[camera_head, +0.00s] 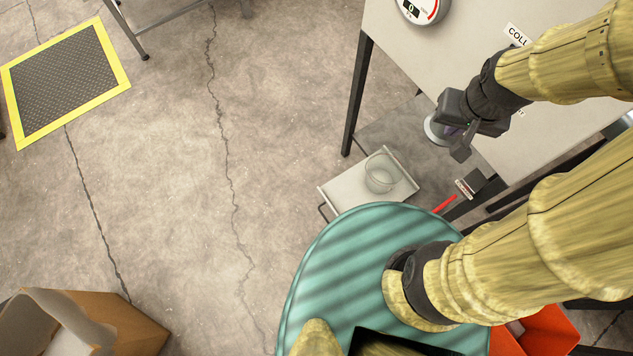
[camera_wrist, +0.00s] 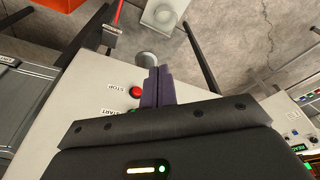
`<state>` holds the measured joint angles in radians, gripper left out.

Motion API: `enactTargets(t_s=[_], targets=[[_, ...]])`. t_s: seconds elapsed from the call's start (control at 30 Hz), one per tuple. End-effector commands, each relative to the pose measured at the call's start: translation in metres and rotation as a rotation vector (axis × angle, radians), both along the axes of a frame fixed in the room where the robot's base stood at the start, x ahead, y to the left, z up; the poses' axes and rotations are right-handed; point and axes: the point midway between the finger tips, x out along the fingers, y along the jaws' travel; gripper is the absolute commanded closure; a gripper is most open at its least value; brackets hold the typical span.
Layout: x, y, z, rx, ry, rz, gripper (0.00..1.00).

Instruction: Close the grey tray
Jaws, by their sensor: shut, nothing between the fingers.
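The grey tray (camera_head: 340,195) juts out from beneath the table's edge in the head view, with a clear round bowl (camera_head: 380,173) on it. The tray also shows at the top of the wrist view (camera_wrist: 152,24). My gripper (camera_head: 452,133) is over the table's near edge, up and to the right of the tray in the head view and apart from it. Its purple fingers (camera_wrist: 159,72) are shut and empty in the wrist view, pointing towards the tray. The tray's inner end is hard to make out.
The pale table (camera_head: 400,65) bears a round gauge (camera_head: 423,8). A red STOP button (camera_wrist: 135,92) and a grey disc (camera_wrist: 147,58) are close to the fingers. Floor left of the tray is clear.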

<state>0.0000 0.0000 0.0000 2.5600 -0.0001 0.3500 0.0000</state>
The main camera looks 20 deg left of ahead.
Motion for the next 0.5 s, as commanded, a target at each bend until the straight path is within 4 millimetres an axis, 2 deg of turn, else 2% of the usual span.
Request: enactTargets(t_s=[0.17,0.27,0.37,0.5], targets=[[0.000,0.000,-0.001,0.000,0.000,0.001,1.00],[0.002,0.002,-0.008,-0.003,0.004,0.016,1.00],[0.005,0.007,-0.025,-0.011,0.016,0.054,1.00],[0.015,0.019,-0.066,-0.032,0.044,0.154,1.00]])
